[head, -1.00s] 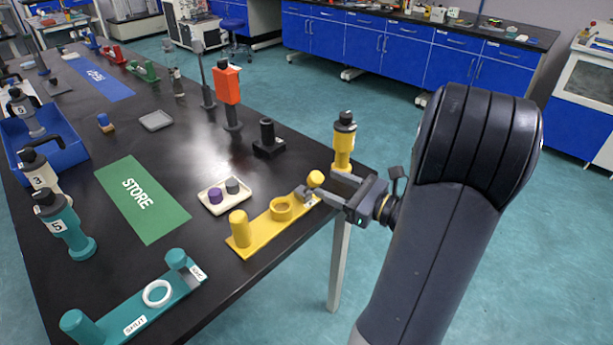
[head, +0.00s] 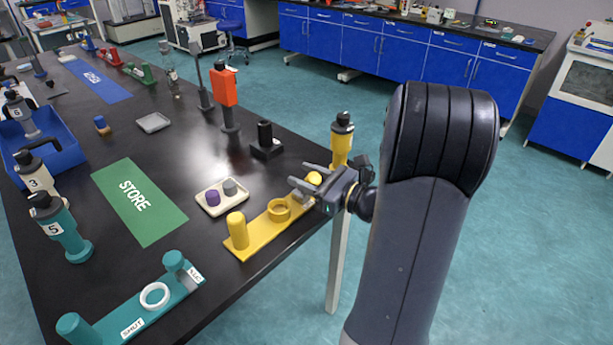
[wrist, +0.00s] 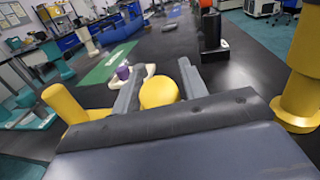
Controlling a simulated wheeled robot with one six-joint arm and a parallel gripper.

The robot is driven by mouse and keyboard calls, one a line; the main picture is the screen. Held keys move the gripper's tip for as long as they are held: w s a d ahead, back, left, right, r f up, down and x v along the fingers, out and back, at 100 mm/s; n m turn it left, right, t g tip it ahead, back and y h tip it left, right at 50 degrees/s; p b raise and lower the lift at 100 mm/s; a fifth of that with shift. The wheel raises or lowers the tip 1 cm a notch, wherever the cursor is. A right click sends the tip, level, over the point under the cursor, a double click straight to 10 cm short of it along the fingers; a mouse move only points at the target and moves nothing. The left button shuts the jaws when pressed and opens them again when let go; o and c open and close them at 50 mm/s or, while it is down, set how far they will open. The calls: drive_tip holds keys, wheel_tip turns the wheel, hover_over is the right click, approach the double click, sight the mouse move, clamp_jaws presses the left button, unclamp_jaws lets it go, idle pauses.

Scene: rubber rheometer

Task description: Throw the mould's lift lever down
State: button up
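A yellow plate (head: 258,236) lies along the table's right edge, with a yellow post (head: 237,230) at its near end and a yellow ring (head: 279,210) in the middle. A round yellow knob (head: 314,178) is at its far end; which part is the lift lever is not clear. My gripper (head: 306,175) reaches over that end from the right, with its fingers apart. In the wrist view the round knob (wrist: 159,93) appears between the two fingertips (wrist: 160,82). I cannot tell whether the fingers touch it.
A tall yellow cylinder with a black top (head: 341,140) stands close beyond my gripper. A cream tray (head: 222,198) with purple and grey pieces, a black block (head: 266,148) and an orange-red device (head: 224,88) are nearby. A teal plate (head: 130,318) lies near left. The green STORE mat (head: 140,200) is clear.

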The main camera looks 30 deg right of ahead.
clamp_jaws()
